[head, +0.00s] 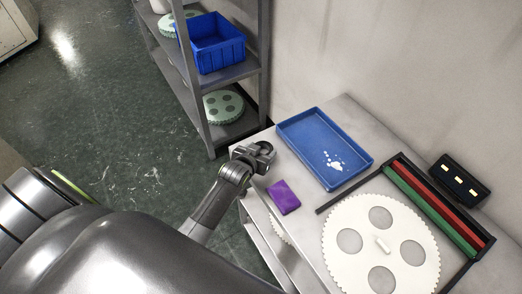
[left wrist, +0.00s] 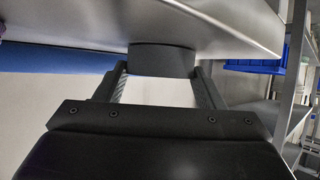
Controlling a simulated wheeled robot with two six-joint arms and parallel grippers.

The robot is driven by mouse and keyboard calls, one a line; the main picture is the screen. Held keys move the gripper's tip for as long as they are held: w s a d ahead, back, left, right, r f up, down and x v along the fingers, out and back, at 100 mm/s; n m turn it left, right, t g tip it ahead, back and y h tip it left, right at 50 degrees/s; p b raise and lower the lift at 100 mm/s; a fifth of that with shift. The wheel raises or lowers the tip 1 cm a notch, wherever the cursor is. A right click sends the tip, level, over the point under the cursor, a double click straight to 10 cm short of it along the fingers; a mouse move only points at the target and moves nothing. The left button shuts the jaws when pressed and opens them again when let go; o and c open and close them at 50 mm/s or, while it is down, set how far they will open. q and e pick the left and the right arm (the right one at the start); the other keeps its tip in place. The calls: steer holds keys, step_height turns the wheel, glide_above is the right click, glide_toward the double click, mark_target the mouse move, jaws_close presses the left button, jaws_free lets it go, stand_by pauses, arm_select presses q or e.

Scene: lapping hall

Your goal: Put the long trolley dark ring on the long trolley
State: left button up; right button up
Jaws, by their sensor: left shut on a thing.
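My left gripper (head: 254,153) is at the left corner of a pale grey-topped bench or trolley (head: 262,177). I cannot tell whether this is the long trolley. The gripper is shut on a small dark ring (left wrist: 162,60), which shows between the two fingers in the left wrist view. In the head view the ring is hard to make out against the dark jaws. My right gripper is not in view.
The grey top carries a blue tray (head: 294,145) with white bits, a purple block (head: 283,197), a large white gear disc (head: 345,215) and a rack of green and red bars (head: 430,208). A shelf with a blue crate (head: 218,48) stands behind left.

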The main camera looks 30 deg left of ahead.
arm_select(q)
steer(key=o, duration=0.6)
steer(key=shift+f, duration=0.15)
steer(key=o, duration=0.5)
steer(key=shift+r, duration=0.3)
steer(key=shift+s, duration=0.2)
steer(key=v, duration=1.1)
steer(key=shift+s+d+r, duration=0.1)
steer(key=shift+s, duration=0.15)
